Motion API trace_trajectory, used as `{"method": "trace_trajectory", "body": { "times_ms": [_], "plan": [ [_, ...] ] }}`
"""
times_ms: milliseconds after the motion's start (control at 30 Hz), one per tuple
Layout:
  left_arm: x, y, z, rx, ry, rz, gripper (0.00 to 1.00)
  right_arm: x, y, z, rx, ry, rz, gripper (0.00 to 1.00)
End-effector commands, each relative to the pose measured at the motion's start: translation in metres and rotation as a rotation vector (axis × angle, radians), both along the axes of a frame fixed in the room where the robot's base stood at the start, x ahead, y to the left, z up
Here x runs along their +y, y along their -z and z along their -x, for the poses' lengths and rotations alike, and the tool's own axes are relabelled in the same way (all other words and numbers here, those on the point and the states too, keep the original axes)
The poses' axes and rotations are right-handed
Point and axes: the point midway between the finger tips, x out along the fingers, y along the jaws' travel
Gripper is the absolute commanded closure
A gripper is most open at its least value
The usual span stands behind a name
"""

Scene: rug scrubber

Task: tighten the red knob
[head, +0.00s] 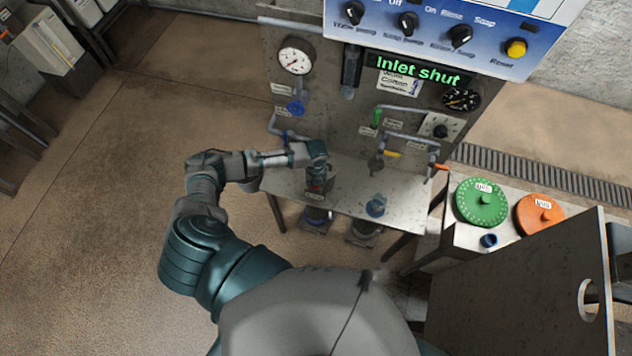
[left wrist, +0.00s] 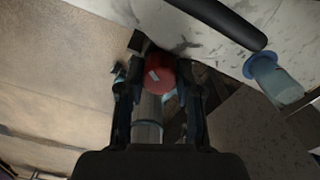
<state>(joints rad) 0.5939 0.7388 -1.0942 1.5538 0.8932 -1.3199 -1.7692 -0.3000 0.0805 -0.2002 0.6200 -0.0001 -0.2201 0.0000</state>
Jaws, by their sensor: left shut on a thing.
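The red knob (left wrist: 160,73) shows in the left wrist view, between the two fingers of my left gripper (left wrist: 158,90). It is round and red with a small pale mark on its face. The gripper is shut on it, one finger on each side. In the head view my left gripper (head: 318,180) reaches down at the left end of the small metal table, and a bit of red shows there; the hand hides most of the knob. My right gripper is not in view.
A grey panel (head: 340,125) with gauges, pipes and valves stands behind the table (head: 395,200). Green (head: 481,203) and orange (head: 540,214) discs lie on a stand at right. Open floor lies left.

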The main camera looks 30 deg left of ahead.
Motion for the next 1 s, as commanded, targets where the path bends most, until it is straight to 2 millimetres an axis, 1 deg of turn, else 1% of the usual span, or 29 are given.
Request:
{"method": "trace_trajectory", "body": {
  "times_ms": [33, 233, 633, 667, 700, 733, 767, 1000],
  "plan": [
    [0.0014, -0.0018, -0.0025, -0.006, -0.016, -0.002, 1.0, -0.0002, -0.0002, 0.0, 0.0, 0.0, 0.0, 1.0],
    [0.0016, -0.002, -0.0028, -0.007, -0.054, -0.003, 1.0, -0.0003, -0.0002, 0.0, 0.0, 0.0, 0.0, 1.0],
    [0.0019, -0.0024, -0.0035, -0.009, -0.06, -0.003, 1.0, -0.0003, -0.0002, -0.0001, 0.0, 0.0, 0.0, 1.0],
    [0.0019, -0.0024, -0.0035, -0.009, -0.06, -0.003, 0.63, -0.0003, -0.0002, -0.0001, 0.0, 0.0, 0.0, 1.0],
    [0.0019, -0.0025, -0.0035, -0.009, -0.06, -0.003, 0.53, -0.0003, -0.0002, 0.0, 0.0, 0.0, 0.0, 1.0],
    [0.0017, -0.0024, -0.0035, -0.008, -0.06, -0.003, 0.46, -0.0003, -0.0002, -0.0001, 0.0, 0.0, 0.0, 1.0],
    [0.0017, -0.0022, -0.0032, -0.008, -0.059, -0.003, 0.4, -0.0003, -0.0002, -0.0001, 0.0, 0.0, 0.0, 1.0],
    [0.0009, -0.0011, -0.0018, -0.004, -0.058, -0.001, 0.4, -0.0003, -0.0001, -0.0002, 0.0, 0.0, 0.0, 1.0]
  ]
}}
